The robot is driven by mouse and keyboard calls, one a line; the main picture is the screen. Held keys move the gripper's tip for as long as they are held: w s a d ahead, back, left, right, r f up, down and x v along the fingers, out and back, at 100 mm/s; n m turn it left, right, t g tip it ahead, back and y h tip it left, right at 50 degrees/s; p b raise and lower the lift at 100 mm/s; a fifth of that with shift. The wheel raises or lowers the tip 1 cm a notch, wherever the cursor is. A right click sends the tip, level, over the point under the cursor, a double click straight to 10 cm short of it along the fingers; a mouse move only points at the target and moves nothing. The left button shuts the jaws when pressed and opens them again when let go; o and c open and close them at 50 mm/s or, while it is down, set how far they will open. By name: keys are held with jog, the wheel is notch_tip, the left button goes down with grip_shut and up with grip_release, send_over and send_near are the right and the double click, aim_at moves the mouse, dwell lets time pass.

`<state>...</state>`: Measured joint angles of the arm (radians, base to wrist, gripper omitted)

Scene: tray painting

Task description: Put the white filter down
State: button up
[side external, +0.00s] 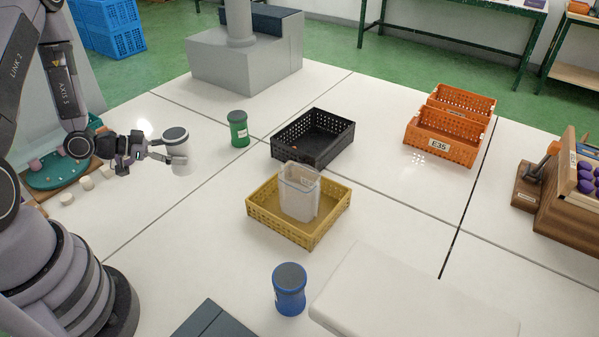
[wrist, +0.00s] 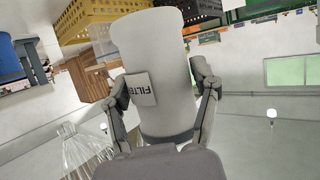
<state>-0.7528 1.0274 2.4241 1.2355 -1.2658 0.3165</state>
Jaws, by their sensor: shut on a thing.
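The white filter (side external: 176,150) is a white cylinder with a grey lid, upright at the left of the side view. My gripper (side external: 163,151) is shut on it from the left side. In the wrist view the filter (wrist: 158,55) fills the middle, with a label reading "FILTE" and one finger of my gripper (wrist: 165,88) on each side. I cannot tell whether its base touches the white table (side external: 200,195) or is just above it.
A green canister (side external: 239,130) stands to the right of the filter, then a black crate (side external: 337,146). A yellow crate (side external: 262,218) holds a clear container (side external: 300,192). A blue canister (side external: 289,288) stands in front. The table around the filter is bare.

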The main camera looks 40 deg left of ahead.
notch_tip(320, 180, down, 10)
jog(key=shift+r, duration=0.25)
dwell(0.3)
jog(key=o, duration=1.2)
jog(key=shift+f, duration=0.15)
jog(key=shift+o, duration=0.2)
